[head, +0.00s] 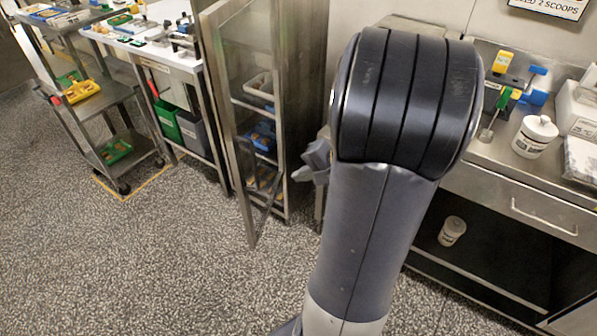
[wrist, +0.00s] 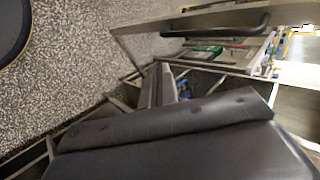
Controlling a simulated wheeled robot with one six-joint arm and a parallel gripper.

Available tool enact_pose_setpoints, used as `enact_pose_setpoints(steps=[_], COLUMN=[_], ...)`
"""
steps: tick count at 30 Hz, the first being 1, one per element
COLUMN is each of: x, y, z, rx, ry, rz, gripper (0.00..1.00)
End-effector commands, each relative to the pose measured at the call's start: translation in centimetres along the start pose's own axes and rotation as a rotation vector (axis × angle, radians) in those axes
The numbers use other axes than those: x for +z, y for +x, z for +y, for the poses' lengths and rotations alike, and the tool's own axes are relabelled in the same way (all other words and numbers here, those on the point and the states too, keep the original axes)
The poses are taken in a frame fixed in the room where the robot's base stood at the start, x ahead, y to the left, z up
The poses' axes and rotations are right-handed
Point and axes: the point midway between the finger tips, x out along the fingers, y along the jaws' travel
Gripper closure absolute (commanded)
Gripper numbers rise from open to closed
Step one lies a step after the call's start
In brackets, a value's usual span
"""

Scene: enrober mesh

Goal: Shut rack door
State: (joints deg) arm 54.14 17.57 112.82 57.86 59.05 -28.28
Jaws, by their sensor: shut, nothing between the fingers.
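The rack (head: 290,100) is a tall metal cabinet left of centre in the head view, with trays on its shelves. Its door (head: 222,90), a see-through panel in a metal frame, stands open, its free edge swung out toward the front left. In the wrist view a metal frame bar, apparently the door's (wrist: 180,22), crosses the top with a dark bar handle (wrist: 235,28). My gripper (head: 302,175) is in front of the rack opening, right of the door's free edge, partly hidden by my arm. It is shut and empty; its fingers (wrist: 167,85) point toward the door side in the wrist view.
A steel counter (head: 530,180) with a white tub (head: 535,136) and tools stands at the right. Left of the door are a worktable with a green bin (head: 167,119) and a wheeled cart (head: 105,97). The speckled floor (head: 130,260) in front is clear.

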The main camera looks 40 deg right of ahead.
Motion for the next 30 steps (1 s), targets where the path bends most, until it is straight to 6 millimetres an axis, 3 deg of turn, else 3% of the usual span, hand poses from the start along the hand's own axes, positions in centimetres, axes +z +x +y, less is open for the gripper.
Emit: enact_pose_setpoints(steps=[11,18,30], x=[0.2,0.1,0.1], y=[8.3,10.2,10.8], z=[0.1,-2.2,-2.6], rx=[0.004,0.003,0.003], ry=[0.000,-0.002,-0.001], rz=[-0.007,-0.003,0.000], gripper=[1.00,1.00,1.00])
